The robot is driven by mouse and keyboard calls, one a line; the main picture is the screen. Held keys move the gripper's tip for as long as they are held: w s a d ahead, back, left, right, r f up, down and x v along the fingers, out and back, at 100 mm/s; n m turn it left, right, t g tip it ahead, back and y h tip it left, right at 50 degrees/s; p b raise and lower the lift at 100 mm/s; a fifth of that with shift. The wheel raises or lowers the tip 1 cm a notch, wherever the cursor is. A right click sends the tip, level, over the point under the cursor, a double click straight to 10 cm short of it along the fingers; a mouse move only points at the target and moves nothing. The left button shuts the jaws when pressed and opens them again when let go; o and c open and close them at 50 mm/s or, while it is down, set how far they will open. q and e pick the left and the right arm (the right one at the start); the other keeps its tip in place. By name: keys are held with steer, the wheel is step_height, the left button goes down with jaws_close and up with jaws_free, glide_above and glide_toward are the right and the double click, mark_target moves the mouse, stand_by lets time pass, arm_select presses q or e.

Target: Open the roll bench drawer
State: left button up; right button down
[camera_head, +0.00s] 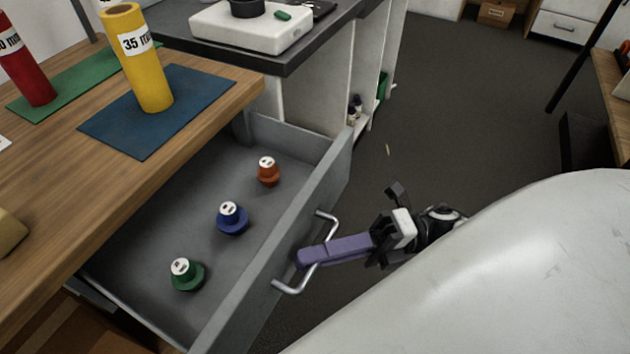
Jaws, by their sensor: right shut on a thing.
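The roll bench drawer (322,185) is grey and stands pulled well out from under the wooden bench top. A silver bar handle (328,228) is on its front panel. My right gripper (306,258) is shut on the handle, with its long purple fingers across the middle of the bar. Inside the drawer stand three small spools with white tops: an orange one (268,174), a blue one (233,220) and a green one (188,276). My left gripper is not in view.
On the bench top (215,118), a yellow roll (148,75) stands on a blue mat (190,88) and a red roll (28,70) on a green mat (82,78). A dark-topped counter (285,67) with a white device (250,27) stands behind.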

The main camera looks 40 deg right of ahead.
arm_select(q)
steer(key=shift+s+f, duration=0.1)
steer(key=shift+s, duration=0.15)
arm_select(e)
steer(key=shift+d, duration=0.1)
steer(key=c, duration=2.1)
jaws_free()
arm_select(q)
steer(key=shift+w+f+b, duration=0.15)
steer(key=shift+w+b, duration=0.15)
steer(key=shift+b, duration=0.1)
arm_select(e)
steer(key=v, duration=1)
steer(key=shift+d, duration=0.15)
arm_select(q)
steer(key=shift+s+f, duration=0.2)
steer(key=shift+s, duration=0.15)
arm_select(e)
steer(key=shift+s, duration=0.15)
